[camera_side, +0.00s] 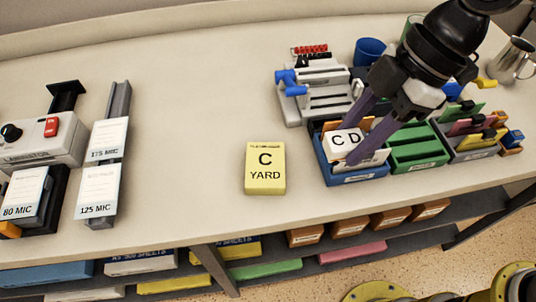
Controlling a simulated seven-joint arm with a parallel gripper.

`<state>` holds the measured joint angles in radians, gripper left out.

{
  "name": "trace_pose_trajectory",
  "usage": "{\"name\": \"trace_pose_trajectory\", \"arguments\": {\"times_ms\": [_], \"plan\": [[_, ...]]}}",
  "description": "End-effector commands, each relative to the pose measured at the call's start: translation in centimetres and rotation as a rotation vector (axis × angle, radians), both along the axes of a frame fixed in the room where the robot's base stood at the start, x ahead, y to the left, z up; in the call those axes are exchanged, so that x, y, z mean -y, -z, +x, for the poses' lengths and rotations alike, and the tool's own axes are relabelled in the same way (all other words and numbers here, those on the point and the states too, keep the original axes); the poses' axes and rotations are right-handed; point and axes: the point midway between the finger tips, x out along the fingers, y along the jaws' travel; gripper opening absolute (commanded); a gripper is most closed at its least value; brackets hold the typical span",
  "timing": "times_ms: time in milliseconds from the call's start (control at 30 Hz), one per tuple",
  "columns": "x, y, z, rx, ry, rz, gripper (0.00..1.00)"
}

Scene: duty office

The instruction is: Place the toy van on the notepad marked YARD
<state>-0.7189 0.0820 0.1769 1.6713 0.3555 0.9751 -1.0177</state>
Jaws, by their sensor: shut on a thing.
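The yellow notepad marked C and YARD (265,168) lies flat on the counter, with nothing on it. My gripper (352,142) is at the blue tray (352,178), to the right of the notepad. Its purple fingers are shut on a white block marked C D (345,142), at or just above the tray; I cannot tell whether the block still touches it. I cannot make out a toy van; whether the white block is part of one is unclear. My fingers hide part of the tray's contents.
A green tray (415,160) and a grey tray with coloured cards (478,150) adjoin the blue tray. A binding machine (315,90) and blue cup (369,50) stand behind. A laminator (40,140) and label stand are at left. The counter left of the notepad is clear.

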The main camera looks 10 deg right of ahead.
Motion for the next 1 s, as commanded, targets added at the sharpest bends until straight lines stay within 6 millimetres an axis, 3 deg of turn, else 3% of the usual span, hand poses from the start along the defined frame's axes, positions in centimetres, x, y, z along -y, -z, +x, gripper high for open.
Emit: {"name": "trace_pose_trajectory", "arguments": {"times_ms": [367,500,1000], "plan": [[-6.2,3.7,5.2,-0.001,0.0,-0.001,0.0],[-7.7,6.3,6.5,-0.003,0.0,-0.002,0.0],[-9.9,10.5,8.3,-0.003,0.0,-0.002,0.0]]}}
